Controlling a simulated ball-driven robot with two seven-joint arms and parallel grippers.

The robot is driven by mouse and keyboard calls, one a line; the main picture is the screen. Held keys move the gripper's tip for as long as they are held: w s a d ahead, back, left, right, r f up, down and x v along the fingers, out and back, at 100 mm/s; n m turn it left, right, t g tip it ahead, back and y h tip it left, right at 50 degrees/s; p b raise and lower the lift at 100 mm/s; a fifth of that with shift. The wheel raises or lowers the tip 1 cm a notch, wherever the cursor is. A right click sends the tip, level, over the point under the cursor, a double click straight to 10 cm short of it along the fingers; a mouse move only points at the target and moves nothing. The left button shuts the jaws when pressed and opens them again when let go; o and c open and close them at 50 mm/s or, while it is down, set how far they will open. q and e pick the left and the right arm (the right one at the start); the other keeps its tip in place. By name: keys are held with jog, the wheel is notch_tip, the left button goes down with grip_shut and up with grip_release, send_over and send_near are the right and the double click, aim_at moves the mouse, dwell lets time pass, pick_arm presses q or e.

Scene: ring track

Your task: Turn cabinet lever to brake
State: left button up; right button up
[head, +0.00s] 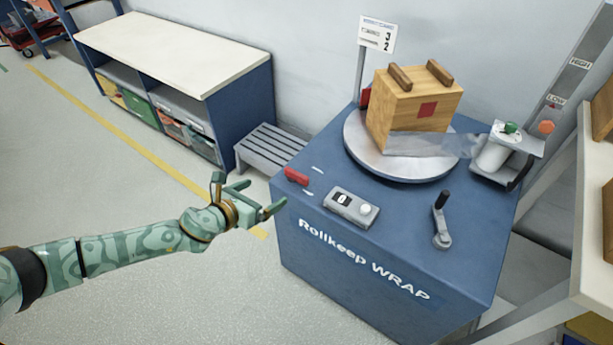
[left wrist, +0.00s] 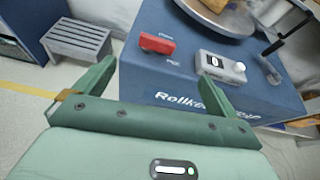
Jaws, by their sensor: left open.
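The blue wrap cabinet (head: 390,240) stands right of centre in the head view. Its red lever (head: 297,176) sits at the top's left front corner, between two small white labels too small to read. In the left wrist view the red lever (left wrist: 155,48) lies ahead, between the lines of the two fingers. My left gripper (head: 260,197) is open and empty, just left of the cabinet corner and apart from the lever. It also shows in the left wrist view (left wrist: 156,66). My right gripper is not in view.
A counter box (head: 351,207) and a crank handle (head: 441,220) stand on the cabinet top. A wooden box (head: 415,105) with clear film sits on the round turntable (head: 365,160). A grey step stool (head: 268,148) stands behind the gripper. Floor at left is clear.

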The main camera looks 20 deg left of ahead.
aim_at(295, 175)
pick_arm(q)
jog(key=shift+m, duration=0.5)
jog(key=b+x, duration=0.1)
jog(key=x, duration=0.3)
jog(key=b+x, duration=0.2)
jog(key=x, duration=0.1)
jog(key=f+b+x, duration=0.1)
jog(key=b+x, duration=0.1)
jog(key=x, duration=0.2)
jog(key=shift+w+f, duration=0.1)
jog(key=b+x, duration=0.2)
jog(key=x, duration=0.2)
jog(key=shift+w, duration=0.1)
jog(key=shift+w+d+b, duration=0.1)
jog(key=shift+w+b, duration=0.3)
jog(key=shift+w, duration=0.05)
jog(key=shift+r, duration=0.2)
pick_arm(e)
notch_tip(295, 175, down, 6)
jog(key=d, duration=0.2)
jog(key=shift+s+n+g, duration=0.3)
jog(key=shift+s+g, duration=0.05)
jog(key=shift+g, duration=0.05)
pick_arm(q)
jog(key=c, duration=1)
